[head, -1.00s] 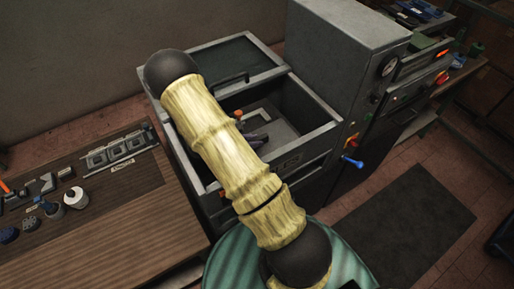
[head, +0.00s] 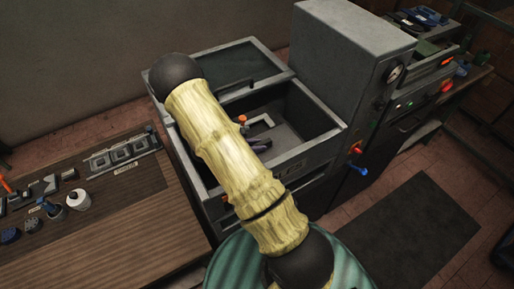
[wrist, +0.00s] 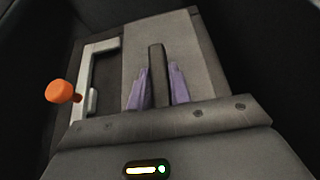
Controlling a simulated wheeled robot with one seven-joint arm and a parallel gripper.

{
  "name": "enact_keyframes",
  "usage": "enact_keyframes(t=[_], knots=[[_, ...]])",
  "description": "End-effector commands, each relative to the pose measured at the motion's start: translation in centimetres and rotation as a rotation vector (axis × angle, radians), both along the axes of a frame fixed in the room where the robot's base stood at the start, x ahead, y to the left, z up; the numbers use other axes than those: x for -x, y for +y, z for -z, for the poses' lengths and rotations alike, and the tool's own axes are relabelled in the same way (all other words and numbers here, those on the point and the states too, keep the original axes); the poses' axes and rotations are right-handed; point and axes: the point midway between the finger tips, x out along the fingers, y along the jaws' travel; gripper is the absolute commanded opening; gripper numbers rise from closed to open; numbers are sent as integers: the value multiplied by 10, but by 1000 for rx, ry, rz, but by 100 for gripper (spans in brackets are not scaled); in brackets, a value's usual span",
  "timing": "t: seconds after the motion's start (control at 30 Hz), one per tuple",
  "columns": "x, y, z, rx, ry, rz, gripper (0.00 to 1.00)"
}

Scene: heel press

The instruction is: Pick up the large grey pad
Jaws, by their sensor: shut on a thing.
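My gripper (wrist: 158,90) has two purple fingers, shut on an upright dark grey rib in the wrist view. The rib stands up from a large grey pad (wrist: 193,45), a flat plate that fills much of that view. In the head view my gripper (head: 261,146) is down inside the open bin of the grey machine, partly hidden by my arm. The pad (head: 287,136) shows there as a flat grey surface in the bin. Whether it is clear of the bin floor, I cannot tell.
A orange knob (wrist: 64,92) on a pale frame (wrist: 98,55) stands left of the pad. The bin walls (head: 308,152) surround my gripper closely. A tall grey cabinet (head: 345,70) stands to the right. A wooden table (head: 100,220) with small tools lies left.

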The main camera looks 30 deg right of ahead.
Motion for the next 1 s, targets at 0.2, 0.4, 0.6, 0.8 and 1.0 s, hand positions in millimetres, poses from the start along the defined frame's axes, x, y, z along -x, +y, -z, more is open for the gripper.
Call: enact_keyframes(t=[0.2, 0.4, 0.6, 0.8, 1.0], knots=[[-1, 2, -16, 4, -5, -3, 0], [-2, 2, -42, 4, -6, -5, 0], [-1, 2, -71, 3, -6, -3, 0], [-1, 2, -92, 3, -3, -4, 0], [-1, 2, -99, 3, -1, -3, 0]])
